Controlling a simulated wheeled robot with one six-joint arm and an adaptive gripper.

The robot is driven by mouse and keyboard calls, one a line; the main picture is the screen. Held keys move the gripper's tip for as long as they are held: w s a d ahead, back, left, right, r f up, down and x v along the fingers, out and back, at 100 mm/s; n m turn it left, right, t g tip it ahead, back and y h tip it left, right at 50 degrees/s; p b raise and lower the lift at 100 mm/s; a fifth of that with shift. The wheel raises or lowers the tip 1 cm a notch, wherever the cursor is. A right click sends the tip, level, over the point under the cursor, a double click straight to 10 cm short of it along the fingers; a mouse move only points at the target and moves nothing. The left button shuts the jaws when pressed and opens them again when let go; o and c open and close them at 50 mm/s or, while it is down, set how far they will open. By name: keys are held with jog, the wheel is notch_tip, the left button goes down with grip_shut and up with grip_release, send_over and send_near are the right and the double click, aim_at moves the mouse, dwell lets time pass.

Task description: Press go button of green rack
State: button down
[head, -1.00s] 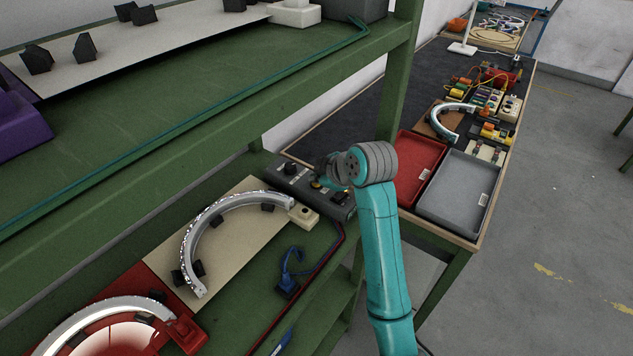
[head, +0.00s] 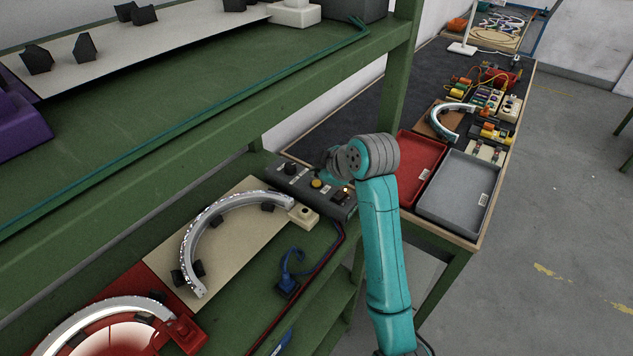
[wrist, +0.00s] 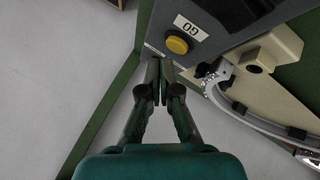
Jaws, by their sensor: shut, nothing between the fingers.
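The green rack (head: 150,125) fills the left of the head view. A dark grey control box (head: 290,180) sits on its lower shelf. The box carries a yellow round button (head: 317,183), which the wrist view shows beside a GO label (wrist: 190,27) as a yellow button (wrist: 177,45). My gripper (wrist: 166,62) is shut and empty, its fingertips at the box's edge, just below the button in the wrist view and apart from it.
A silver glittering arc (head: 215,222) lies on a cream board beside the control box. A blue cable clip (head: 288,284) lies on the shelf in front. A rack post (head: 397,75) stands behind my wrist. Red (head: 424,150) and grey (head: 458,205) trays lie on the table at right.

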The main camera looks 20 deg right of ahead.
aim_at(318, 184)
jog(key=shift+r, duration=2.5)
jog(key=shift+s, duration=0.1)
